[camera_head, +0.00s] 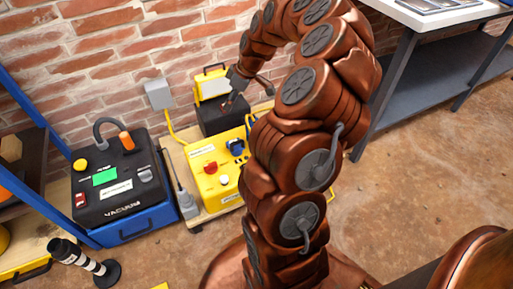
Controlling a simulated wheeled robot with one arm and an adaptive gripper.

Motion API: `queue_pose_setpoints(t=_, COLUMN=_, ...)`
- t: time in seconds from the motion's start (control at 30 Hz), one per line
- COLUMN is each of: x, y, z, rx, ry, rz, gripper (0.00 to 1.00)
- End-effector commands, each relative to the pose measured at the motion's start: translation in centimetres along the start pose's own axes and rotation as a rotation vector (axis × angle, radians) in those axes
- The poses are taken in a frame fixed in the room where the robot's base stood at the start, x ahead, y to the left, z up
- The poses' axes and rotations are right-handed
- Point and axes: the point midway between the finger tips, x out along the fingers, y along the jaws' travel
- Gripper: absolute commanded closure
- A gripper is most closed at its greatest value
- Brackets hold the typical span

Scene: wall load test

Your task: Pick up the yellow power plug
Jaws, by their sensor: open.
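I cannot make out a separate yellow power plug. A yellow cable (171,125) runs down from a grey wall box (158,94) toward the yellow unit (213,181), and its ends are hard to see. My gripper (246,90) is open, at the end of my arm, which curls over from the right. It appears over or in front of a black case (214,117) with a yellow-framed white panel (212,84). A small red spot shows beside its fingers. I see nothing held, but the fingers are small and partly blend with the dark case.
A blue-framed shelf (30,110) is at the left, a grey workbench (432,95) at the right. My arm hides the yellow unit's right part. Floor at right is clear.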

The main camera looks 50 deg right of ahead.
Motion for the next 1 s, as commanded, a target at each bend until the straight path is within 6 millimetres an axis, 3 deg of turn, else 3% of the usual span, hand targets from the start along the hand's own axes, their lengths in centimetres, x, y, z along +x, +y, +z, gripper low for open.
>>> queue_pose_setpoints(t=0.03, x=2.8, y=2.2, z=2.7, rx=0.013, ry=0.003, rz=0.017, gripper=0.57)
queue_pose_setpoints(t=0.1, x=4.8, y=4.4, z=5.6, rx=0.021, ry=0.003, rz=0.035, gripper=0.57)
queue_pose_setpoints(t=0.3, x=8.2, y=8.6, z=11.9, rx=0.034, ry=-0.007, rz=0.081, gripper=0.57)
queue_pose_setpoints(t=0.4, x=8.9, y=9.4, z=13.4, rx=0.037, ry=-0.011, rz=0.091, gripper=0.57)
queue_pose_setpoints(t=0.87, x=12.1, y=10.1, z=13.9, rx=0.037, ry=-0.012, rz=0.098, gripper=0.57)
queue_pose_setpoints(t=1.0, x=13.8, y=10.3, z=14.0, rx=0.037, ry=-0.013, rz=0.097, gripper=0.57)
